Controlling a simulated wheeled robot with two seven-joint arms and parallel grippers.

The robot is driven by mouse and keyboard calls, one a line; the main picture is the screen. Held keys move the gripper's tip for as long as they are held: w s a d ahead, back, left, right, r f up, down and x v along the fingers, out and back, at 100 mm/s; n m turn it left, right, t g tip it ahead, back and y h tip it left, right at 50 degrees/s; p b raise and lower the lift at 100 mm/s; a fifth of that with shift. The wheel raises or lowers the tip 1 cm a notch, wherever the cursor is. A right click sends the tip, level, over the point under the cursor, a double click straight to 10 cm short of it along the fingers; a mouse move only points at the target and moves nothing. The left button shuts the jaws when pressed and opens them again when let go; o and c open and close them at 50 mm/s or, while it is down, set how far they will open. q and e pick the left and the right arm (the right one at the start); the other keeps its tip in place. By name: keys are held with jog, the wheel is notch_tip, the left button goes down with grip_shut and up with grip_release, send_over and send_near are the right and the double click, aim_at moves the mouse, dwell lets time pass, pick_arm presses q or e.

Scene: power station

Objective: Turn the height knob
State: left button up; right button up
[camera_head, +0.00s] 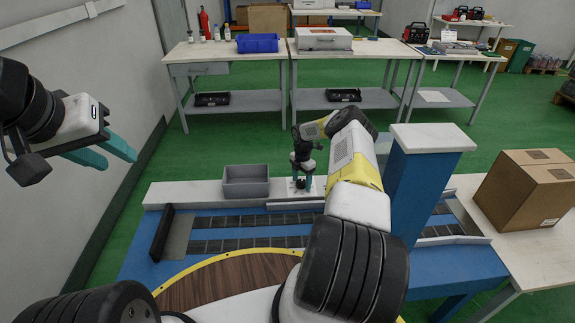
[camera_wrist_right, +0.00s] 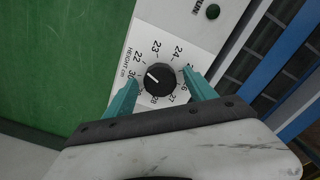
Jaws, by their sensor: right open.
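The height knob (camera_wrist_right: 160,78) is a round black dial on a white panel with printed numbers and the words HEIGHT CM. Its white mark points to the upper left, near 22. My right gripper (camera_wrist_right: 160,84) is open, with one teal finger on each side of the knob. Gaps show between fingers and knob in the wrist view. In the head view my right gripper (camera_head: 303,181) points down at the white ledge; the knob is hidden there. My left gripper (camera_head: 121,160) is open and empty in the air at the left, away from the ledge.
A grey bin (camera_head: 246,187) stands on the ledge left of my right gripper. A blue post (camera_head: 412,190) and a cardboard box (camera_head: 525,195) stand to the right. Green floor lies behind the ledge.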

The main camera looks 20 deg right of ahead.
jog(key=c, duration=1.4)
jog(key=shift+m, duration=0.3)
